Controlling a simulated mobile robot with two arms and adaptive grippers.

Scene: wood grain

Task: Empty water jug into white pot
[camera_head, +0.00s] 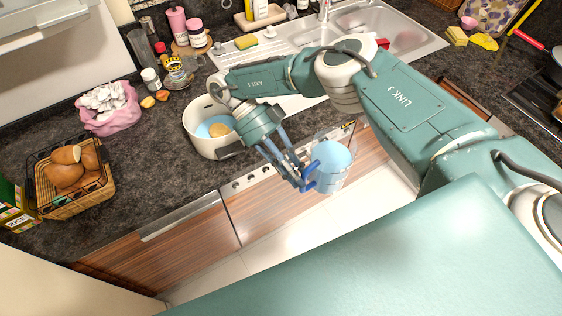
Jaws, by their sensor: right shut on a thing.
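The white pot (197,141) stands on the dark counter left of the sink, partly hidden behind my right arm. Light blue water and a round tan thing show inside it. My right gripper (306,184) is shut on the blue handle of the clear water jug (330,177). The jug is held in the air in front of the counter edge, right of and nearer than the pot. Light blue water shows inside the jug, which looks roughly upright. My left gripper is not in view.
A wicker basket (97,200) with bread and a pink bag (108,122) stand at the left. Jars and a pink bottle (177,26) stand at the back. The steel sink (425,40) lies behind my right arm. Cabinet fronts (187,243) drop below the counter edge.

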